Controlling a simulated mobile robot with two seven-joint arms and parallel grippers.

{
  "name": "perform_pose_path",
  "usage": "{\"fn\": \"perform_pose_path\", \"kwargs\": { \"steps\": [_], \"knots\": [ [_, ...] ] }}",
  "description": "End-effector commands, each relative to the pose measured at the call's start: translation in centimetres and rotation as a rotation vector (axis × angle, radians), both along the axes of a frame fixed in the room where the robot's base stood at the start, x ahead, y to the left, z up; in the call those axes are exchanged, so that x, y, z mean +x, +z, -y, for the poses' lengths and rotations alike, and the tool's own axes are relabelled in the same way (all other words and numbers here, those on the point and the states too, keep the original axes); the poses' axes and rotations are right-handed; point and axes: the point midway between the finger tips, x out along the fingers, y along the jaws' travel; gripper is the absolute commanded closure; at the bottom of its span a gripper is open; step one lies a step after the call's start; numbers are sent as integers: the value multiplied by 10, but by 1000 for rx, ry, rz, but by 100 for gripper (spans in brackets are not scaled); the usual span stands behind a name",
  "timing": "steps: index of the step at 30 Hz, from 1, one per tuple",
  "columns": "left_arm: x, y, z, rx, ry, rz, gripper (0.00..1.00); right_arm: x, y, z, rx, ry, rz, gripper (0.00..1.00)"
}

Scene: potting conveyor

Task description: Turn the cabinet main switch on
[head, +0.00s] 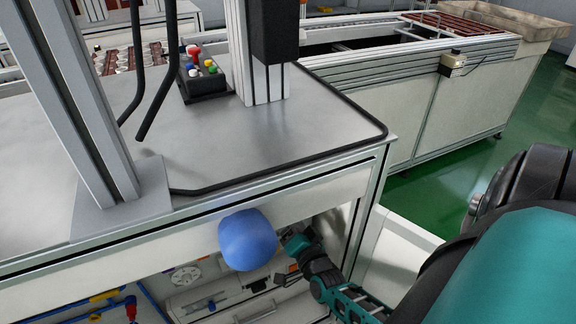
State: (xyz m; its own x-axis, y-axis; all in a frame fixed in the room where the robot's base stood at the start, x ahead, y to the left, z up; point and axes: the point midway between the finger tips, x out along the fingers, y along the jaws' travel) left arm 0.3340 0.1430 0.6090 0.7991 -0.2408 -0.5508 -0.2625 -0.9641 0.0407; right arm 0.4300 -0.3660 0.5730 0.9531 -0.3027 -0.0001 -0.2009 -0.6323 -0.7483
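The open cabinet under the metal worktop shows its inside, with a round pale dial-like part (186,276) and a small red part (131,308) on blue tubing. I cannot tell which part is the main switch. My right gripper (290,238) reaches into the upper right of the cabinet opening, at the end of my dark and teal arm. Its fingertips are small, dark and partly hidden, so I cannot tell their opening. A smooth blue rounded thing (247,240) is just left of it and covers part of the opening. My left gripper is not in view.
The worktop (270,140) has a black edge strip and upright metal posts. A button box (203,80) with coloured buttons stands at the back. A conveyor (400,90) lies behind to the right. Green floor (470,165) is free at the right.

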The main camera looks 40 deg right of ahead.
Motion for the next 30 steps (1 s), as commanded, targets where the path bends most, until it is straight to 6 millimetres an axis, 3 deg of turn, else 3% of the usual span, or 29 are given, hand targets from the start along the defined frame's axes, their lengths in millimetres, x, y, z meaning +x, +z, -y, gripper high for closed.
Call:
{"fn": "perform_pose_path", "kwargs": {
  "steps": [18, 30],
  "knots": [
    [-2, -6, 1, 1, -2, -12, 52, -1, -4, 1, 517, 1, 162, 62],
    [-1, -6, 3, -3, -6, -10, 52, -1, -4, 0, 683, 1, 215, 62]
  ]
}}
